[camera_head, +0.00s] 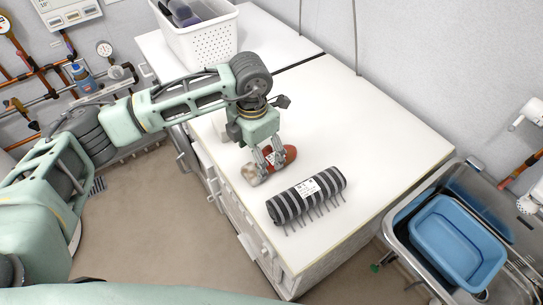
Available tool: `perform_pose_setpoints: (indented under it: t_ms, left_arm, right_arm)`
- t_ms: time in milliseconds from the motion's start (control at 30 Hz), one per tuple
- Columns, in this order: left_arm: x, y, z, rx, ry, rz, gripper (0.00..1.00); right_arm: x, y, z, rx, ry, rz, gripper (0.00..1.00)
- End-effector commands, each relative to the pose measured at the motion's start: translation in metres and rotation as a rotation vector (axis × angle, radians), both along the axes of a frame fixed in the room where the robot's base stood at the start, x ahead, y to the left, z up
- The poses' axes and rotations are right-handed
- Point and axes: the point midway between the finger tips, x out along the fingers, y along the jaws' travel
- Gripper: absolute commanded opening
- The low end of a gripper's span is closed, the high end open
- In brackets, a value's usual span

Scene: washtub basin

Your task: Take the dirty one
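A reddish-brown elongated thing (290,153) with a pale, mottled end at its lower left lies on or just above the white counter (370,135). My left gripper (271,165) points down at its middle, with the fingers over it and hiding part of it. I cannot tell whether they are closed on it. A dark grey striped roll (328,184) with a white label and several thin prongs along its front lies on the counter to the lower right. Neither thing is clearly marked as dirty at this size. My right gripper is not in view.
A white perforated basket (207,45) with dark items stands at the back left of the counter. A metal sink (405,222) holding a blue tub (455,245) is at the lower right. The counter's right part is clear. Pipes and gauges line the left wall.

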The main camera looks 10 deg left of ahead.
Motion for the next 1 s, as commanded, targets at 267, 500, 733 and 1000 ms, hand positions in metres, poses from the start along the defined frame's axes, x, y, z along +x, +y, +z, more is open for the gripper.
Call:
perform_pose_setpoints:
  t_ms: [267,500,733,1000]
  left_arm:
    - [0.000,-0.004,-0.038,0.001,0.003,0.002,0.79]
    - [0.001,-0.004,-0.047,0.000,0.000,0.001,0.79]
    - [0.001,-0.004,-0.047,0.000,0.000,0.001,0.67]
    - [0.001,-0.004,-0.047,0.000,0.000,0.001,0.43]
  right_arm:
    - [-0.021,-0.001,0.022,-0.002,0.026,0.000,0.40]
    - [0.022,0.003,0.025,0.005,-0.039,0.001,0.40]
    - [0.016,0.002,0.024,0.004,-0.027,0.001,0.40]
    - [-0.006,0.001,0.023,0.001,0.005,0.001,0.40]
